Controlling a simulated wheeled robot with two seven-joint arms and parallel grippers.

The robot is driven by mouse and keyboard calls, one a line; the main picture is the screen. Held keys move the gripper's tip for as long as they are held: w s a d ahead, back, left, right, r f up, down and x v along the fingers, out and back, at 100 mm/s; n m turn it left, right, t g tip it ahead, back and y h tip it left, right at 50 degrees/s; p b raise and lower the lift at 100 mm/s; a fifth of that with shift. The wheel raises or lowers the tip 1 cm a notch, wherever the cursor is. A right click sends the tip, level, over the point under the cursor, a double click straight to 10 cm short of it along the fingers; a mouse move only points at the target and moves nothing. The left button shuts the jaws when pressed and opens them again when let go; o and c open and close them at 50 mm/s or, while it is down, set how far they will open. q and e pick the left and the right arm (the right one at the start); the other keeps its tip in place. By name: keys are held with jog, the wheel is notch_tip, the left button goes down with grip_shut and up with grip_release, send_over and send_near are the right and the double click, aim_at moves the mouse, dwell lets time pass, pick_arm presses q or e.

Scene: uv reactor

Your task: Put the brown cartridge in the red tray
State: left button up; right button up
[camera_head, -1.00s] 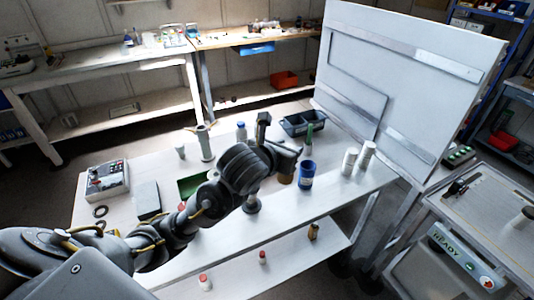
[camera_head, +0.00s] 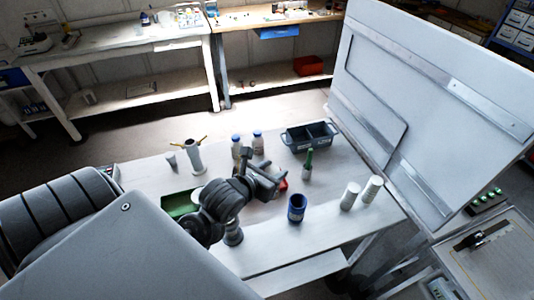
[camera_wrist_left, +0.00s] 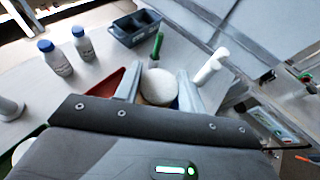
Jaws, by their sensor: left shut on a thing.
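My left gripper (camera_head: 268,182) is above the white table, behind and left of the blue cup. In the left wrist view its fingers (camera_wrist_left: 158,90) are shut on a round item with a pale top (camera_wrist_left: 158,86), apparently the brown cartridge. The red tray (camera_wrist_left: 103,82) shows in part just left of the fingers in the left wrist view. In the head view only a red bit of it (camera_head: 283,185) shows beside the gripper. My right gripper is out of view.
The blue cup (camera_head: 296,208), a green-topped item (camera_head: 307,165) and two white cylinders (camera_head: 350,195) stand to the right. A grey divided bin (camera_head: 310,138) and two blue-capped bottles (camera_head: 258,143) stand behind. A green tray (camera_head: 180,204) lies left. A tall white panel (camera_head: 430,110) rises at right.

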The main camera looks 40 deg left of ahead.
pick_arm(q)
jog(key=shift+a, duration=0.1)
jog(key=shift+w+f+b, duration=0.15)
jog(key=shift+f+b, duration=0.1)
jog(key=shift+b, duration=0.4)
jog(key=shift+w+a+f+b, duration=0.4)
jog(key=shift+w+b, duration=0.1)
jog(key=shift+b, duration=0.65)
jog(key=w+a+f+b, duration=0.2)
jog(key=w+a+f, duration=0.6)
jog(key=f, duration=0.4)
jog(key=shift+w+a+b, duration=0.25)
jog(key=shift+w+b, duration=0.05)
jog(key=shift+w, duration=0.1)
jog(key=o, duration=1.3)
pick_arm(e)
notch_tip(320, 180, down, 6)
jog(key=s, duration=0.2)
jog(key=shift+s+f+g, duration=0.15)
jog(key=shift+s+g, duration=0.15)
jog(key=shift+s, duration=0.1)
